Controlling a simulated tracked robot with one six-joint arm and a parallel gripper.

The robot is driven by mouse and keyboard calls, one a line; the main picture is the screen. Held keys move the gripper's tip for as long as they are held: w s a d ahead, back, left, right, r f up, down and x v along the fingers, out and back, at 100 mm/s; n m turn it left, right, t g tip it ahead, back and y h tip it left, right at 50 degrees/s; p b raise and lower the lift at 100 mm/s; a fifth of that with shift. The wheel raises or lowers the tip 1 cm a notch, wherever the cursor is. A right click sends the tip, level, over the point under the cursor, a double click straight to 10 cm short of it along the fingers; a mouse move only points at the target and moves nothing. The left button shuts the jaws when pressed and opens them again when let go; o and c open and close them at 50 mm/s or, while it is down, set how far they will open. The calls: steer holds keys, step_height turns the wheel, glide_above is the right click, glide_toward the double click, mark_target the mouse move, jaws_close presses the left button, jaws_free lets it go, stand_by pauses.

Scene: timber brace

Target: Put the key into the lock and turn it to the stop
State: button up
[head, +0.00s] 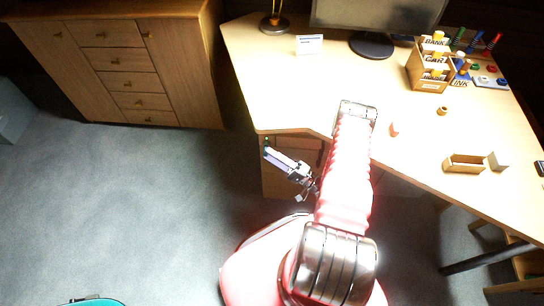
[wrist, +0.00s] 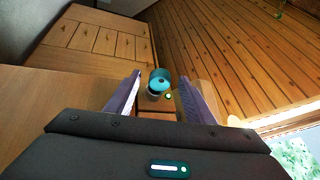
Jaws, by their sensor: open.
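My gripper (head: 285,163) is open beside the desk's left front corner, pointing to the upper left. In the wrist view its two purple fingers (wrist: 156,100) stand apart. In the head view only a small dark spot shows at the fingertips. No key or lock can be made out there for sure.
The desk (head: 285,75) carries a monitor (head: 378,14), a sorting box (head: 430,68), a small wooden tray (head: 465,164) and an orange piece (head: 394,129). A drawer unit (head: 278,180) stands under its left corner.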

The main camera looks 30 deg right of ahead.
steer(key=v, duration=1.4)
steer(key=shift+c, duration=0.6)
